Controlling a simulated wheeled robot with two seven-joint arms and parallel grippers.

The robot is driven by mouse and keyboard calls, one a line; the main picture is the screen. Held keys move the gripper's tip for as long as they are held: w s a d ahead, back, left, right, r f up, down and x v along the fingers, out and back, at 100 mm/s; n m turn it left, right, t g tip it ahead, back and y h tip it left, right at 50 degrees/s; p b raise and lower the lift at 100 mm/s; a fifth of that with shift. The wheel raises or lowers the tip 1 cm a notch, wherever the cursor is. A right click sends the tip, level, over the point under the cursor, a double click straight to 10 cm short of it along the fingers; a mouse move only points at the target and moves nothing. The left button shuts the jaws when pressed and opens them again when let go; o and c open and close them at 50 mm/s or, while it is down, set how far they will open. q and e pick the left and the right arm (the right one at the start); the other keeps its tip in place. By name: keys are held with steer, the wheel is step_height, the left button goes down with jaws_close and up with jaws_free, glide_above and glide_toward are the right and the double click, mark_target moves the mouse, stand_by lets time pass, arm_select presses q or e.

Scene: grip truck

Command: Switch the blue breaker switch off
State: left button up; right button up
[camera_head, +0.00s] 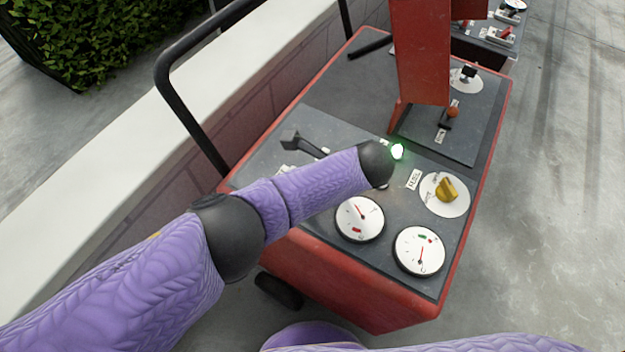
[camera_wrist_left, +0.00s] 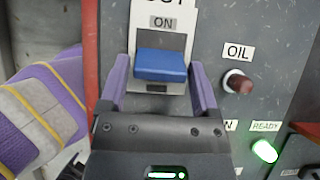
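The blue breaker switch (camera_wrist_left: 161,66) shows in the left wrist view on a pale plate, just below a label reading ON. In the head view my left arm reaches over the panel and hides the switch and the gripper's fingers. My right gripper is not in view.
The switch belongs to a red cart (camera_head: 350,282) with a grey panel. The panel also holds a black lever (camera_head: 303,144), two gauges and a yellow knob (camera_head: 446,189). A red post (camera_head: 420,50) rises behind.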

arm_select(q)
steer(key=shift+o, duration=1)
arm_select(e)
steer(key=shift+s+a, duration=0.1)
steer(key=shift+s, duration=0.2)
arm_select(q)
steer(key=shift+d+r, duration=0.1)
steer(key=shift+r, duration=0.15)
steer(key=p+v, duration=0.4)
steer(key=v, duration=0.5)
steer(key=shift+s, duration=0.15)
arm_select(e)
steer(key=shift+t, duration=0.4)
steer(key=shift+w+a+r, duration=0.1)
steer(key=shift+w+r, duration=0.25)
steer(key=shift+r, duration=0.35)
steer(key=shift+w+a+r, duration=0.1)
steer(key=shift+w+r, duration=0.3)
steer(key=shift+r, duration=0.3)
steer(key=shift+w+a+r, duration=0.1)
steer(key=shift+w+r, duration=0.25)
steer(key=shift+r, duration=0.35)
